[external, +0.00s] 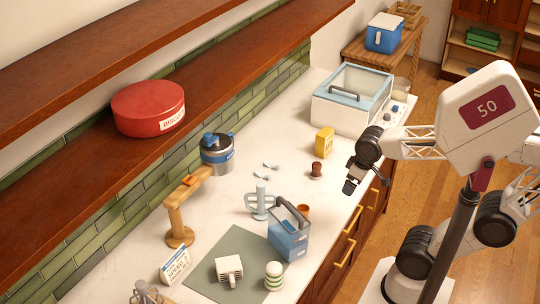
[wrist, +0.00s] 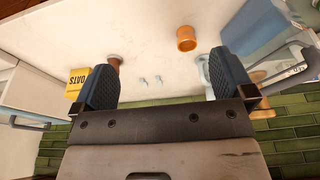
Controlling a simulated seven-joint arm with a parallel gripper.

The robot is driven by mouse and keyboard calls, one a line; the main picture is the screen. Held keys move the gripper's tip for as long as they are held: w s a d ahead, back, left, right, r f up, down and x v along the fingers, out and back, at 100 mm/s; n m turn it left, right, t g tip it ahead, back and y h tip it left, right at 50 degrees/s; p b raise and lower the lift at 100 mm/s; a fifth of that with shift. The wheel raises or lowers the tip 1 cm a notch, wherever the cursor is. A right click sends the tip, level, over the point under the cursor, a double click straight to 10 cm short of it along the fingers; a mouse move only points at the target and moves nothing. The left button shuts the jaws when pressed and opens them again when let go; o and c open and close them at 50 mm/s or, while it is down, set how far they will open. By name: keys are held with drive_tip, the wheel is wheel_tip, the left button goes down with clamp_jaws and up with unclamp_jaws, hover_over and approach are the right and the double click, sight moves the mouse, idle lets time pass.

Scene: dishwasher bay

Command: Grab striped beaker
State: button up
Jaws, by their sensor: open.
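The striped beaker (external: 274,276), white with green bands, stands upright on the grey-green mat (external: 238,248) at the front of the counter in the external view. A white ribbed mug (external: 229,269) sits on the same mat to its left. My gripper (external: 350,186) is open and empty, above the counter's right edge, well up and to the right of the beaker in the picture. In the wrist view both fingers of my gripper (wrist: 168,80) are spread apart with nothing between them; the striped beaker does not show there.
A blue box with a handle (external: 289,232) stands just behind the beaker. An orange cup (external: 303,210), light-blue rack (external: 261,201), brown jar (external: 316,169) and yellow oats box (external: 324,141) stand farther back. A wooden stand (external: 181,212) is at the left.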

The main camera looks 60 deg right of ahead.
drive_tip(key=shift+c, duration=0.8)
